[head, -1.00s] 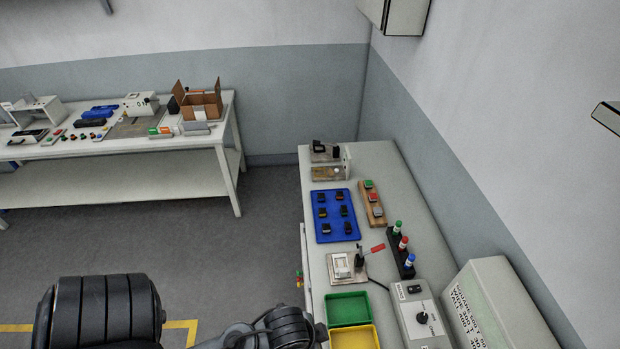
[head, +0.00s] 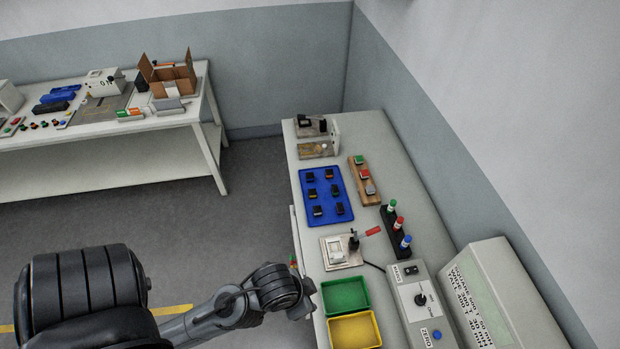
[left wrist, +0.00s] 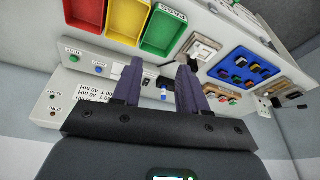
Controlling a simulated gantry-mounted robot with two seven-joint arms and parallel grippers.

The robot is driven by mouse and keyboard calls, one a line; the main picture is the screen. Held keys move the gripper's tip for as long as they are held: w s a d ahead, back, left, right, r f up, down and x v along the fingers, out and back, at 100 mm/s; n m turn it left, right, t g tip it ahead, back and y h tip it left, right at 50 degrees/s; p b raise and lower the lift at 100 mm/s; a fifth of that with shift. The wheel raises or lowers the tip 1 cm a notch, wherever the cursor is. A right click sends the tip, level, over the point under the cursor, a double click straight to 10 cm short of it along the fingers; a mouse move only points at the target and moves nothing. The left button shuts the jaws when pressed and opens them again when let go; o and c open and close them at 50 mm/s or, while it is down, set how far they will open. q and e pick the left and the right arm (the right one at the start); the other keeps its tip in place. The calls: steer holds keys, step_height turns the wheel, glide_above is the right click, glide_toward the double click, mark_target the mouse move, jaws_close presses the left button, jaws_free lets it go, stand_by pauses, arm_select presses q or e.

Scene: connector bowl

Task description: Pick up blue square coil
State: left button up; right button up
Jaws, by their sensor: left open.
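I cannot make out a blue square coil for certain in either view. The blue tray (head: 326,205) on the right-hand bench holds several small dark blocks in two columns. It also shows in the left wrist view (left wrist: 262,64). Beside it, a wooden strip (head: 359,177) carries a green, a red and a greyish square block. My left gripper (left wrist: 160,66) is open and empty, its fingers apart over the bench. In the head view my left arm reaches to the bench's near edge and its fingers are hidden. My right gripper is not in view.
A small fixture (head: 341,252) stands in front of the tray. A green bin (head: 345,294) and a yellow bin (head: 354,331) are nearer. A black rack (head: 396,238) holds green, red and blue cylinders. A control box (head: 417,298) stands on the right. Another bench (head: 100,150) is at the far left.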

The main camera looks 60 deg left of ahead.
arm_select(q)
steer(key=shift+a, duration=0.1)
steer(key=o, duration=0.5)
steer(key=shift+a, duration=0.15)
